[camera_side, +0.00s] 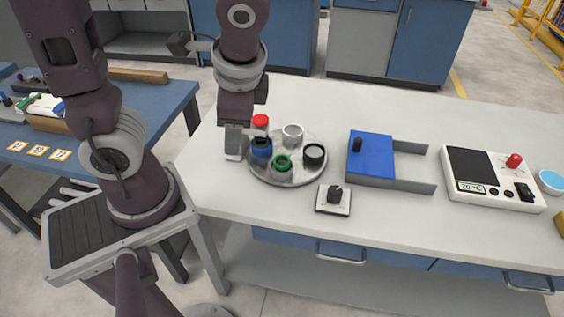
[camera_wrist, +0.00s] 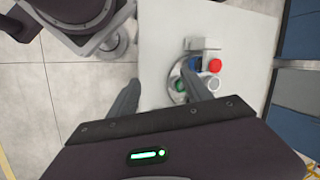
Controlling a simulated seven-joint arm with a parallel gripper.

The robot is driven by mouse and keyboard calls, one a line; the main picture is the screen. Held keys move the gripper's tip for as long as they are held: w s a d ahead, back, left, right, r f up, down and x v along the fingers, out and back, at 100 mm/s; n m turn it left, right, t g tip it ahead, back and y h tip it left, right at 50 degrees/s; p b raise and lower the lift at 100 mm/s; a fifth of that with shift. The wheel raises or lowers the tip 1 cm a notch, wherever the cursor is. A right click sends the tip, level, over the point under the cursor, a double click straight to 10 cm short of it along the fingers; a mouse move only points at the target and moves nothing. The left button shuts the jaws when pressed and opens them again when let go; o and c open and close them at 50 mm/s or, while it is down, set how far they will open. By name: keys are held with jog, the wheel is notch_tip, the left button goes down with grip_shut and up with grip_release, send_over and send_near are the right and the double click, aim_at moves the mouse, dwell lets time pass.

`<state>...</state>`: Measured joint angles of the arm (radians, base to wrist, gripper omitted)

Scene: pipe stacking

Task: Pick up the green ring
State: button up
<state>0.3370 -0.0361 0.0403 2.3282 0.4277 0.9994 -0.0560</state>
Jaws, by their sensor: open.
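The green ring (camera_side: 282,168) stands on a round grey plate (camera_side: 287,184), at its front side in the side view. In the wrist view the green ring (camera_wrist: 180,86) is partly hidden beside one finger. My gripper (camera_side: 246,142) is open and empty, at the plate's left edge, close to the blue ring (camera_side: 262,151). In the wrist view the fingers of my gripper (camera_wrist: 160,77) are wide apart, with bare table mostly between them. I cannot tell the exact height of the fingertips.
A small knob box (camera_side: 333,204), a blue block with prongs (camera_side: 371,160) and a hotplate-like device (camera_side: 491,178) stand to the right. The table's front left is clear.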

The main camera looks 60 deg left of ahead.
jog(key=w+a+f+m+t+y, duration=0.1)
jog(key=w+f+m+y, duration=0.6)
jog(key=f, duration=0.3)
jog(key=m+t+y, duration=0.2)
jog(key=m+t, duration=0.5)
jog(key=m, duration=0.4)
send_near(281, 167)
jog(key=w+a, duration=0.2)
jog(key=shift+w+a+r, duration=0.25)
jog(key=shift+a+r, duration=0.05)
jog(key=shift+r, duration=0.1)
jog(key=shift+w+f+m+t, duration=0.15)
jog(key=shift+f+m+t, duration=0.15)
jog(key=shift+m+t, duration=0.15)
jog(key=x, duration=0.7)
jog(key=shift+s+f, duration=0.25)
jog(key=shift+f, duration=0.05)
grip_shut()
jog(key=shift+r, duration=0.1)
notch_tip(281, 167, up, 9)
jog(key=shift+r, duration=0.1)
jog(key=f, duration=0.2)
jog(key=f+m+h, duration=0.1)
jog(key=f, duration=0.2)
jog(key=f+m+h, duration=0.1)
jog(key=f, duration=0.2)
jog(key=shift+s+a+t, duration=0.25)
jog(key=shift+s+a, duration=0.05)
jog(key=shift+f, duration=0.2)
